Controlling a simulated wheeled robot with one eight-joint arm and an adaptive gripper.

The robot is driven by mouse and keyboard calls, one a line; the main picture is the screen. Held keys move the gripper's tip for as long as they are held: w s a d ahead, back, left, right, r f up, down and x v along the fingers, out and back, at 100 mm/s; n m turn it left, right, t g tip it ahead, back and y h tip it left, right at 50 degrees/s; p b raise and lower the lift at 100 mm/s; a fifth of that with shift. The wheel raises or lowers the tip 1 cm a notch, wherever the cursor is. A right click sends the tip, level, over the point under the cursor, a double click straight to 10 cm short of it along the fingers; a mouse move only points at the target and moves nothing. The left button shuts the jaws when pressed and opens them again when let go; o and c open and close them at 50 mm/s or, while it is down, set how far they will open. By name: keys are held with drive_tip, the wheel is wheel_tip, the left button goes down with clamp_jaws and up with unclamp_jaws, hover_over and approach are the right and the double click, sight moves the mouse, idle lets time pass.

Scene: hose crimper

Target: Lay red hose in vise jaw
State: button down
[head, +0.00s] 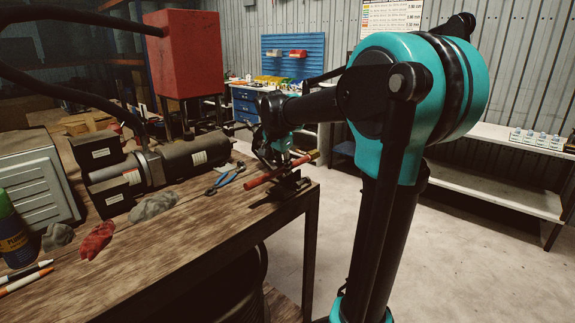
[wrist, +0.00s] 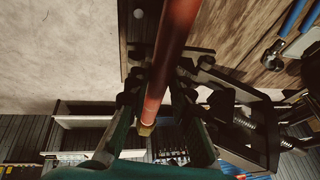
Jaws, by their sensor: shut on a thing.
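The red hose (head: 262,179) is in my gripper (head: 283,160) near the far right corner of the wooden table. It lies roughly level, slanting across the black vise (head: 291,186), which stands at that corner. In the wrist view the hose (wrist: 172,50) runs down the picture between my gripper's dark fingers (wrist: 160,88), its brass-coloured end (wrist: 145,130) pointing down. The black vise with its screw (wrist: 245,122) is just right of the hose there. I cannot tell whether the hose touches the jaw or is above it; my gripper hides part of it.
Blue-handled pliers (head: 224,178) lie on the table left of the hose. A dark cylindrical machine (head: 180,160), rags (head: 97,240) and markers (head: 25,278) are further left. The table's right edge is close to the vise, with open floor (head: 340,200) beyond.

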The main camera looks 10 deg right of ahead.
drive_tip(key=shift+w+a+f, duration=0.55)
drive_tip(key=shift+w+f, duration=0.2)
drive_tip(key=shift+w, duration=0.05)
drive_tip(key=shift+w+a+f, duration=0.55)
drive_tip(key=shift+w+f, duration=0.15)
drive_tip(key=shift+w, duration=0.05)
drive_tip(key=shift+f, duration=0.65)
drive_tip(key=shift+f, duration=0.15)
drive_tip(key=c, duration=1.3)
unclamp_jaws()
drive_tip(key=shift+a, duration=0.1)
